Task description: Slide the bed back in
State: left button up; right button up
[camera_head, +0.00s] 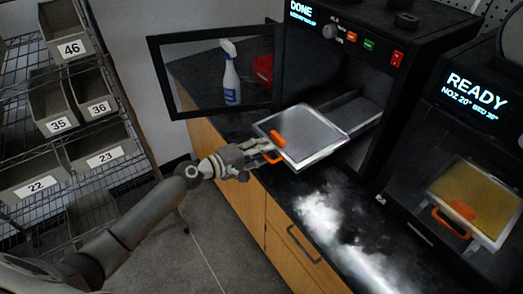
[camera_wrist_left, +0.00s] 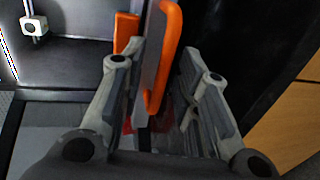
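The bed (camera_head: 312,134) is a grey plate with a pale rim and an orange handle (camera_head: 273,158) at its front. It sticks out of the open left printer (camera_head: 340,62), whose screen reads DONE. Its back edge lies by the printer's opening. My left gripper (camera_head: 262,154) is at the handle. In the left wrist view the orange handle (camera_wrist_left: 165,60) stands between the two fingers of my left gripper (camera_wrist_left: 160,85), nearer the left finger. A gap shows on the right side, so the fingers look open around it. My right gripper is not in view.
The printer's framed door (camera_head: 165,78) stands open to the left. A spray bottle (camera_head: 230,75) and a red bin (camera_head: 263,70) stand behind it. A second printer reading READY (camera_head: 475,95) is at right. Shelves with numbered bins (camera_head: 58,105) stand at left. The dark counter (camera_head: 290,190) is clear in front.

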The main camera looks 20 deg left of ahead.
aim_at(310, 127)
pick_arm(q)
jog(key=shift+c, duration=0.5)
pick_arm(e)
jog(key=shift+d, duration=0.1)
pick_arm(q)
grip_shut()
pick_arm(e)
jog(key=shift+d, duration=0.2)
pick_arm(q)
jog(key=shift+w+d, duration=0.3)
jog(key=shift+w, duration=0.05)
jog(key=r+b+x, duration=0.1)
jog(key=b+x, duration=0.1)
jog(key=x, duration=0.3)
jog(key=r+b+x, duration=0.1)
jog(key=x, duration=0.5)
jog(key=r+b+x, duration=0.1)
jog(key=b+x, duration=0.1)
jog(key=x, duration=0.4)
jog(key=shift+w+d+r+b, duration=0.3)
jog(key=shift+w+b, duration=0.05)
jog(key=shift+w, duration=0.15)
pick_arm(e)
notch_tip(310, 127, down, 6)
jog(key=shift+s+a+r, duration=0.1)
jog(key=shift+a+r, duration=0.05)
pick_arm(q)
jog(key=shift+o, duration=0.5)
grip_release()
